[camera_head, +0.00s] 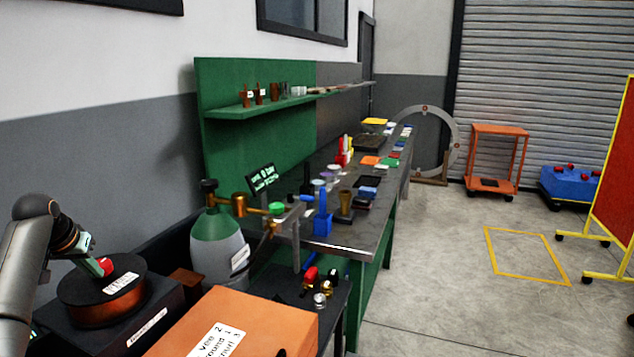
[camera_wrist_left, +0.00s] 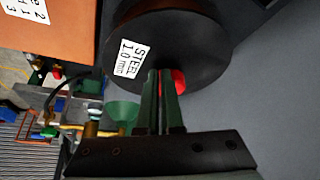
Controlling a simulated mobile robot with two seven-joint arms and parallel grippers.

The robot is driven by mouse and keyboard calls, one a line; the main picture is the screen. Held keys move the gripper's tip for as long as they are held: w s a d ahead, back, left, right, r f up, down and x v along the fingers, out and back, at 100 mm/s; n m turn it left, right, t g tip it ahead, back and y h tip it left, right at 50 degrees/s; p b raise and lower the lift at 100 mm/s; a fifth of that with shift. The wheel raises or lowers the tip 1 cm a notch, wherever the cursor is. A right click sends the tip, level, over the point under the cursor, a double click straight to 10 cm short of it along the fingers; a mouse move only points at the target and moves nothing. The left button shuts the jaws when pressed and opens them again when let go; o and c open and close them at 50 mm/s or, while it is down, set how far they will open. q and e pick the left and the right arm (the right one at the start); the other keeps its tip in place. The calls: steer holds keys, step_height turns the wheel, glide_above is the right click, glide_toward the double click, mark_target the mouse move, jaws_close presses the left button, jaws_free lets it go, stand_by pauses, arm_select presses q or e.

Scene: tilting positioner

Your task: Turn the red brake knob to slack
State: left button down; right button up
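The red brake knob (camera_wrist_left: 180,81) is partly hidden behind the right-hand finger of my left gripper (camera_wrist_left: 159,76) in the left wrist view. It also shows as a red patch in the head view (camera_head: 106,266). My right gripper is not in view.
The spool stands on a dark box (camera_head: 110,325). Close by are an orange box (camera_head: 260,315) and a grey-green gas cylinder (camera_head: 218,250) with a brass valve. A workbench (camera_head: 350,235) with many small items stands beyond. The floor at right is largely clear.

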arm_select(q)
steer(key=shift+w+d+r, duration=0.1)
steer(key=shift+w+d, duration=0.1)
steer(key=shift+d, duration=0.1)
steer(key=shift+s+d, duration=0.15)
steer(key=shift+s, duration=0.1)
stand_by(0.4)
step_height(320, 180, up, 6)
steer(key=shift+s+f, duration=0.1)
stand_by(0.3)
steer(key=shift+s+a+f+b, duration=0.1)
steer(key=shift+a+f+b, duration=0.1)
steer(key=shift+a+f, duration=0.6)
steer(key=shift+s+a+f+b, duration=0.2)
steer(key=shift+a+f, duration=0.15)
steer(key=shift+f, duration=0.85)
steer(key=shift+s+a+f+b, duration=0.1)
steer(key=shift+a+f+b, duration=0.1)
steer(key=shift+a+f, duration=0.6)
steer(key=shift+w+d+f+p, duration=0.1)
steer(key=shift+w+d+p, duration=0.3)
steer(key=shift+p, duration=0.15)
